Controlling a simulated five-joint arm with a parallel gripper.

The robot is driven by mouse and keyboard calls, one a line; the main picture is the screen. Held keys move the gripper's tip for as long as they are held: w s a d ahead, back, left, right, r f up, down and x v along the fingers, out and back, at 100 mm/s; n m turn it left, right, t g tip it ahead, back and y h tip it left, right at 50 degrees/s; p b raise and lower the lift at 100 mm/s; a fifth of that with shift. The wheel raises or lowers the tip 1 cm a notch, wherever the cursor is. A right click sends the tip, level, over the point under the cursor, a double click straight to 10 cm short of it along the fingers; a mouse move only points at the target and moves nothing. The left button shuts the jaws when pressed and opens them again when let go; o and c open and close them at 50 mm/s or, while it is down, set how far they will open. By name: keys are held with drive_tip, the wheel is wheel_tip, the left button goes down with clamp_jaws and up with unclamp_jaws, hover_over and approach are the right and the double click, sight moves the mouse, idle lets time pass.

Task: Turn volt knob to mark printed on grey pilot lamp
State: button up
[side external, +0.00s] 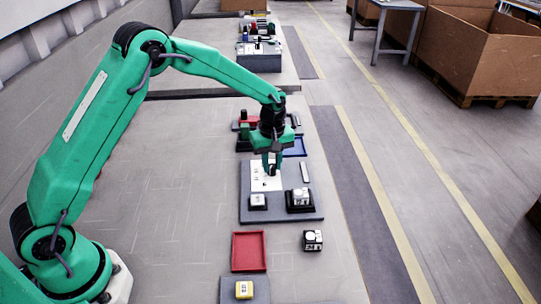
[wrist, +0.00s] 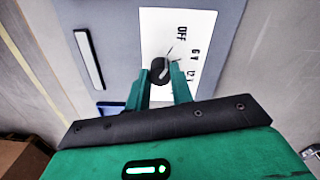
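The volt knob (wrist: 160,71) is a black round knob with a pale pointer line, on a white plate (wrist: 205,28) printed with OFF and voltage marks. The plate (side external: 258,181) also shows in the side view. My gripper (wrist: 160,68) points down at the knob, one green finger on each side. The fingers are apart, and I cannot tell whether they touch it. In the side view, my gripper (side external: 271,172) is low over the plate and hides the knob. I cannot tell which small block is the grey pilot lamp, and no printed mark is readable on any.
The grey board (side external: 285,214) carries a small white block (side external: 258,200) and a larger white-topped block (side external: 299,197), both in black holders. A dark white-topped block (side external: 312,240) stands in front. A red tray (side external: 249,252) and a yellow block (side external: 244,290) are nearer the camera.

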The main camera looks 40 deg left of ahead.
drive_tip(key=shift+m, duration=0.4)
clamp_jaws()
drive_tip(key=m, duration=0.2)
drive_tip(key=shift+m, duration=0.3)
drive_tip(key=m, duration=0.9)
drive_tip(key=shift+m, duration=1.7)
drive_tip(key=shift+r, duration=0.1)
drive_tip(key=o, duration=0.9)
unclamp_jaws()
drive_tip(key=shift+o, duration=0.2)
